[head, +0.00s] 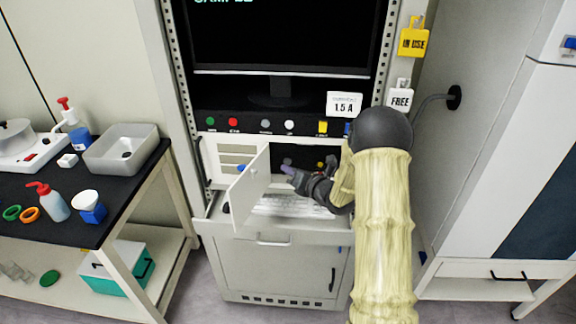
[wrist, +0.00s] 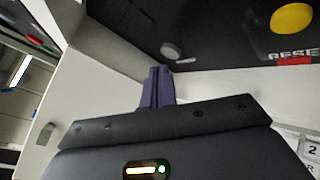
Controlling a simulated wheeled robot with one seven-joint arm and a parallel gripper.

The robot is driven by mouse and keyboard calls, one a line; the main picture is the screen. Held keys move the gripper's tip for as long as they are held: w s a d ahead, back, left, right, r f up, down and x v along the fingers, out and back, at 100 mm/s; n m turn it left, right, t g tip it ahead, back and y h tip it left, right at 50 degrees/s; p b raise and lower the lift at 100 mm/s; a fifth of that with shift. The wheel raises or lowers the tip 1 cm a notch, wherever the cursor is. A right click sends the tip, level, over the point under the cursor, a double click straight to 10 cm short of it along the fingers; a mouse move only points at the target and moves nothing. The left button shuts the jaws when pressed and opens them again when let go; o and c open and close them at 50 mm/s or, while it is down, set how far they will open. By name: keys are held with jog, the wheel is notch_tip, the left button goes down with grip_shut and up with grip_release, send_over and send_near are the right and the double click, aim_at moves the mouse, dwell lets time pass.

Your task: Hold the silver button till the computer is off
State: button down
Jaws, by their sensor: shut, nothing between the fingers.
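The silver button (wrist: 171,51) is on a dark panel inside an open compartment of the rack. It shows small in the head view (head: 287,161). My gripper (wrist: 160,70) is shut and empty, its purple fingertips just below the silver button in the wrist view. Whether they touch the button I cannot tell. In the head view my gripper (head: 287,170) reaches into the compartment from the right. The computer's monitor (head: 280,38) above is dark with some green text at its top edge.
A yellow button (wrist: 291,18) with a partly visible "RESE" label sits right of the silver one. The compartment door (head: 248,190) stands open left of my gripper. A keyboard (head: 280,207) lies below. Coloured buttons (head: 233,122) line the panel above.

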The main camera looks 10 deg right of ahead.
jog(key=shift+s, duration=0.1)
jog(key=s+b, duration=0.1)
jog(key=s+a+b, duration=0.1)
jog(key=s, duration=0.1)
jog(key=s+b, duration=0.1)
jog(key=shift+s+a, duration=0.25)
dwell(0.4)
